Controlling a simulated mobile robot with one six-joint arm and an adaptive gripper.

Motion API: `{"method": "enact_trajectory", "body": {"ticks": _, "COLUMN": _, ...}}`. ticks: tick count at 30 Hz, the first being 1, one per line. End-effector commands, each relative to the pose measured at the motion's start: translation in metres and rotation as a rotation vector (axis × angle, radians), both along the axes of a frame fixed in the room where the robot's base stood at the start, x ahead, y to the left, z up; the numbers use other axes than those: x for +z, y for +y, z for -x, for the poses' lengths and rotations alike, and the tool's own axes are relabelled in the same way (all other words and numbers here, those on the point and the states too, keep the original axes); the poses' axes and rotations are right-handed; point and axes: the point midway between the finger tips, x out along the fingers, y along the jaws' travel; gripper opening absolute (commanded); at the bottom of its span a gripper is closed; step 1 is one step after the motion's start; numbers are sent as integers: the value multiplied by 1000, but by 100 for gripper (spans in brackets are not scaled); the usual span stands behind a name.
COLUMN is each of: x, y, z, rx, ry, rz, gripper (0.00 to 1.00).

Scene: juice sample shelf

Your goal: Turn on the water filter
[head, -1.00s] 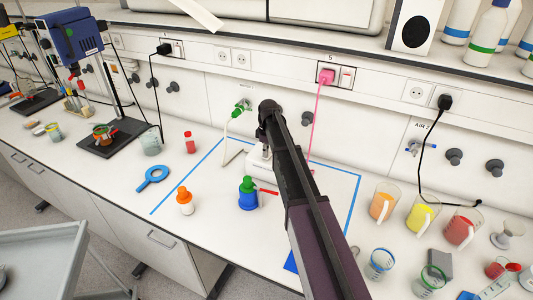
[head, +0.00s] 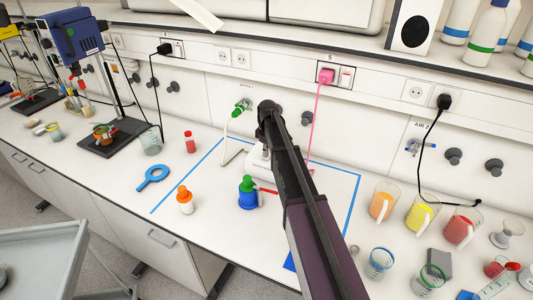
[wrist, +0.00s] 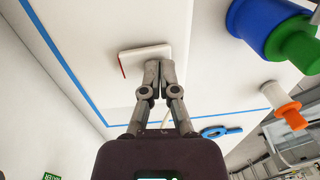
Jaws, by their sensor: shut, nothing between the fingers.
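A white block-like device, apparently the water filter (head: 256,168), stands on the bench inside a blue taped outline, partly hidden behind my arm in the head view. A bent pale tube stands at its left. In the wrist view, a flat white body with a red edge (wrist: 140,54), apparently part of the same device, lies just beyond my fingertips. My gripper (wrist: 158,66) is shut and empty, with its fingertips close to that body; contact cannot be told. The head view does not show the fingertips clearly. No switch is clearly visible on the device.
A blue bottle with a green cap (head: 248,193) and an orange-capped bottle (head: 184,200) stand at the left front. A blue ring-shaped tool (head: 153,178) lies further left. Beakers with orange (head: 381,203), yellow (head: 422,214) and red (head: 461,228) contents stand at right.

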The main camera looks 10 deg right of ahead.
Motion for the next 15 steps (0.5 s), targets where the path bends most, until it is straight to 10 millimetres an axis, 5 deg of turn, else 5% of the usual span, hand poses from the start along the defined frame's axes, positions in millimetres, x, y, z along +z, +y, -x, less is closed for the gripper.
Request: {"method": "enact_trajectory", "body": {"ticks": 15, "x": 4, "y": -7, "z": -7, "rx": -2, "ry": 0, "rz": 0, "gripper": 0}}
